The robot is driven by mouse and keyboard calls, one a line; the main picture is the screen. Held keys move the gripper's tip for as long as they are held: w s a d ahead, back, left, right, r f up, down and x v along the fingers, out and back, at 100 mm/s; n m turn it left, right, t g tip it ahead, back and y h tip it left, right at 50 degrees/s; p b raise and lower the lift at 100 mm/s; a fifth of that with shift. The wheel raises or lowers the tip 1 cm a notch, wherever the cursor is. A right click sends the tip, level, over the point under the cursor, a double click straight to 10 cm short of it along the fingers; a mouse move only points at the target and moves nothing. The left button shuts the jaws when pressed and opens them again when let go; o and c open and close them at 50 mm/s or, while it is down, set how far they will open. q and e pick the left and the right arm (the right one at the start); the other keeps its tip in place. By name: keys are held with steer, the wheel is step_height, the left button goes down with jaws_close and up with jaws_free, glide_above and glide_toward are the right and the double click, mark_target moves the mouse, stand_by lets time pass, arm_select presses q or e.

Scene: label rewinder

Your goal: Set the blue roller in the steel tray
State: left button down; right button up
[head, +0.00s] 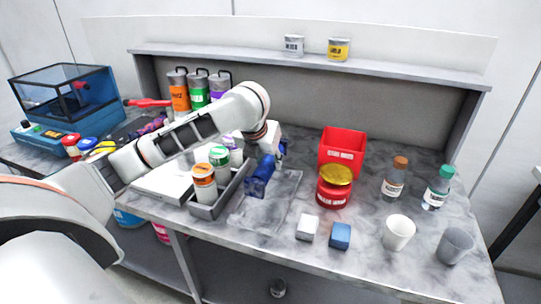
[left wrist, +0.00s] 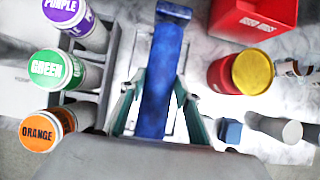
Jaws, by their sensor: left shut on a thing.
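The blue roller (head: 259,178) is held by my left gripper (head: 272,157), which is shut on it. In the left wrist view the blue roller (left wrist: 160,85) runs lengthwise between the two fingers (left wrist: 156,98). A shallow, shiny rectangular tray (head: 277,214), which looks like the steel tray, lies on the marble top beneath the roller. Its rim shows around the roller in the left wrist view (left wrist: 127,112). I cannot tell whether the roller touches its floor. My right gripper is not in view.
Left of the tray, a grey rack (head: 206,211) holds orange (head: 204,186), green (head: 219,157) and purple-capped containers. To the right stand a red jar (head: 334,190), a red bin (head: 342,147), white (head: 307,227) and blue (head: 340,235) blocks, cups and bottles.

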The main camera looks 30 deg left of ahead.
arm_select(q)
steer(key=shift+s+f, duration=0.1)
steer(key=shift+f, duration=4.3)
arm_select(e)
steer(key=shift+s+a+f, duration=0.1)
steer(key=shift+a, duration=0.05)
arm_select(q)
steer(key=shift+f, duration=0.2)
steer(key=c, duration=1.4)
jaws_free()
